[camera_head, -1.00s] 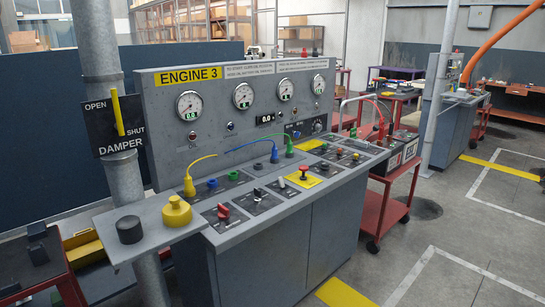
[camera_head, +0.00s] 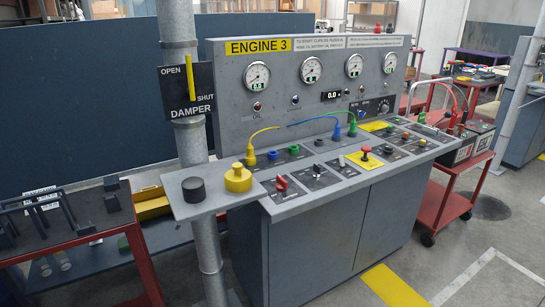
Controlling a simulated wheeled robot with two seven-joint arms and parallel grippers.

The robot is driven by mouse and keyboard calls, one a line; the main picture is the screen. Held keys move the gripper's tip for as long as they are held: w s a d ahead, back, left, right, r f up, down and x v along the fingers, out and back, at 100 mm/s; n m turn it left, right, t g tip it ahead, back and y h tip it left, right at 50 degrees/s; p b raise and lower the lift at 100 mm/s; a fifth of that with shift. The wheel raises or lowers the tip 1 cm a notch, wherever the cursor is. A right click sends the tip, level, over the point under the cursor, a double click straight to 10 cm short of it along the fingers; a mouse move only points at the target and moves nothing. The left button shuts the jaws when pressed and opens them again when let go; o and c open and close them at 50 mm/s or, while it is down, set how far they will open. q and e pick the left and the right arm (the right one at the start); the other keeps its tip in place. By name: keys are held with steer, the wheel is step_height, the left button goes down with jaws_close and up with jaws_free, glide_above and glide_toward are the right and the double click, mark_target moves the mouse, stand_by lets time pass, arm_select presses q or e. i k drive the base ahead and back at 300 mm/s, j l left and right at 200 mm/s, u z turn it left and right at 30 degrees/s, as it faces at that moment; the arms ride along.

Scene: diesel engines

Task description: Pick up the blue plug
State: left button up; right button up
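The blue plug (camera_head: 337,133) stands upright on the sloping top of the grey Engine 3 console, right of the middle. A blue cable runs left from the plug area in a low arc. A green plug (camera_head: 352,128) stands close to its right. A yellow plug (camera_head: 250,156) with a yellow cable stands at the console's left end. Blue (camera_head: 272,155) and green (camera_head: 294,149) sockets lie between the yellow and blue plugs. Neither of my grippers is in view.
A side shelf holds a black knob (camera_head: 193,189) and a yellow knob (camera_head: 237,178). A grey pole with a damper sign (camera_head: 189,91) stands left of the console. Red carts stand at left (camera_head: 75,243) and right (camera_head: 440,208). The floor ahead of the console is clear.

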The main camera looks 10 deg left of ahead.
mark_target(336, 134)
steer(key=i, duration=0.65)
steer(key=i+l+u, duration=0.4)
steer(key=i+l, duration=0.8)
steer(key=l, duration=0.15)
steer(key=i+l+u, duration=0.1)
steer(key=l, duration=0.35)
steer(key=i+l+u, duration=0.1)
steer(key=l, duration=0.35)
steer(key=i+l, duration=0.2)
steer(key=l, duration=0.25)
steer(key=i+l+u, duration=0.15)
steer(key=l, duration=0.3)
steer(key=l+u, duration=0.1)
steer(key=l, duration=0.45)
steer(key=k+l+u, duration=0.1)
steer(key=l, duration=0.4)
steer(key=k+l+u, duration=0.1)
steer(key=k+l, duration=0.55)
steer(key=k, duration=0.05)
